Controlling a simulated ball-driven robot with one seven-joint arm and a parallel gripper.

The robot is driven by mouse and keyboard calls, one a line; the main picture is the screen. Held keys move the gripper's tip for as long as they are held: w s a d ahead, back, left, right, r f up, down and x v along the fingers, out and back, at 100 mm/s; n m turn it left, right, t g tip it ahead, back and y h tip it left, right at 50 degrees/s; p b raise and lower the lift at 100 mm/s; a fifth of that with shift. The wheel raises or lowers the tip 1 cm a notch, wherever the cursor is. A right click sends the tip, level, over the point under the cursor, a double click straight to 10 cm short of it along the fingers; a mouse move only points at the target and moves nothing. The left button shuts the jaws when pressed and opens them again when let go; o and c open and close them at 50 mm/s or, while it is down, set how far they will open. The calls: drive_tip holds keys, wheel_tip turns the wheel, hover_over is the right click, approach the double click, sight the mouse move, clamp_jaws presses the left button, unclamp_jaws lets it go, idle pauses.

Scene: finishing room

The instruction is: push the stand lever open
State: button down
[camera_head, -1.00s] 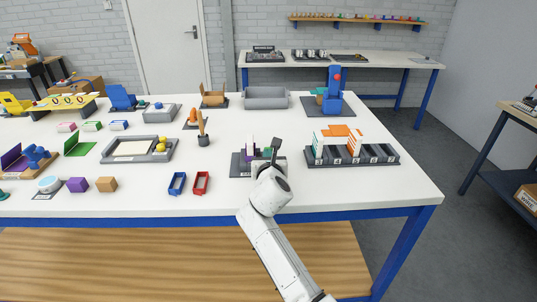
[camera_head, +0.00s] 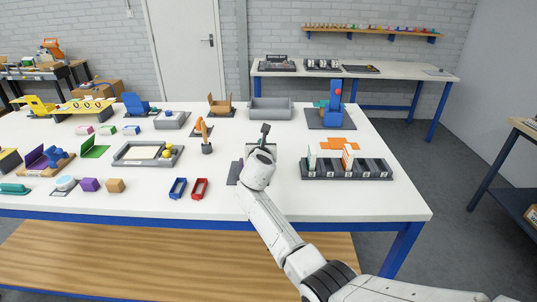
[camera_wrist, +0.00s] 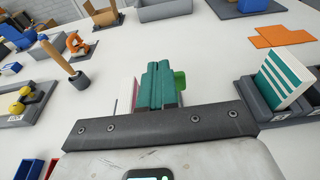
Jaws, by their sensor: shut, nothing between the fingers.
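My gripper (camera_head: 265,129) is over the front middle of the white table, its fingers pressed together and empty. In the wrist view its teal fingers (camera_wrist: 160,84) point away over the tabletop. A low dark base (camera_head: 234,172) shows at the left of my wrist and is mostly hidden by it. In the wrist view a green piece (camera_wrist: 180,80) shows just right of the fingers, and a white and pink upright piece (camera_wrist: 127,94) just left. I cannot tell which part is the stand lever, or whether the fingers touch it.
A dark slotted rack (camera_head: 346,170) with upright panels stands close at the right. Blue (camera_head: 178,188) and red (camera_head: 199,188) trays lie at the left front. A grey bin (camera_head: 269,108) and a blue device (camera_head: 332,109) are farther back.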

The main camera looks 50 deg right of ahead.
drive_tip(key=w+d, duration=0.2)
drive_tip(key=shift+d+r, duration=0.1)
drive_tip(key=shift+d, duration=0.3)
drive_tip(key=shift+w+d, duration=0.1)
drive_tip(key=shift+p, duration=0.3)
idle(0.8)
